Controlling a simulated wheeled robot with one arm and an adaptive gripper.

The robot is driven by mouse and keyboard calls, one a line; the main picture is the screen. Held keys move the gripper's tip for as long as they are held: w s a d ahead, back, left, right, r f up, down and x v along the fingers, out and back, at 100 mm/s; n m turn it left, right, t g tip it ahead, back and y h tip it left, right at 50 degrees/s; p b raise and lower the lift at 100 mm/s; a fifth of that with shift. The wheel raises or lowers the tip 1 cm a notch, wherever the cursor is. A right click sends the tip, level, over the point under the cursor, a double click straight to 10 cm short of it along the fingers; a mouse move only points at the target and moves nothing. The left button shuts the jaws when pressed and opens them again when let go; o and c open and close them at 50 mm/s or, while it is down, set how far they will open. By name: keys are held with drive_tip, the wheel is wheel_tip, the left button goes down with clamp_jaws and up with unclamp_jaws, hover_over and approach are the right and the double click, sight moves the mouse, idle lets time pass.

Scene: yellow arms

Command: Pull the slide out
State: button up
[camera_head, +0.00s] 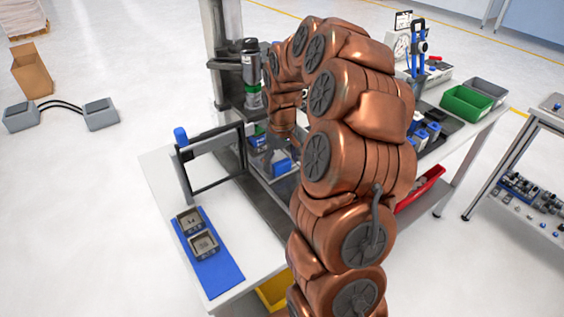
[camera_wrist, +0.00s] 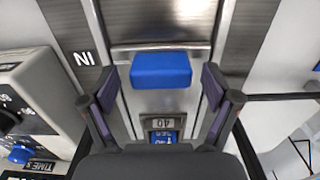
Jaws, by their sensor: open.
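The slide is a metal plate in a grey channel, with a blue block handle (camera_wrist: 161,70) in the middle of the wrist view. The handle also shows in the head view (camera_head: 282,167), below the end of my arm. My gripper (camera_wrist: 160,86) is open, with one dark finger on each side of the handle and visible gaps between. I cannot tell how high the fingertips are above the handle. A small square part marked 40 (camera_wrist: 163,124) sits nearer the gripper palm, in line with the handle. In the head view my arm hides part of the station.
A hinged-looking dark frame with a blue knob (camera_head: 181,136) stands left of the channel. A blue mat (camera_head: 226,272) holds two grey square parts. A control box (camera_wrist: 24,105) with knobs lies left in the wrist view. A green bin (camera_head: 466,103) stands at the back right.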

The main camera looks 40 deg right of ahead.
drive_tip(key=shift+f, duration=0.5)
clamp_jaws()
idle(0.5)
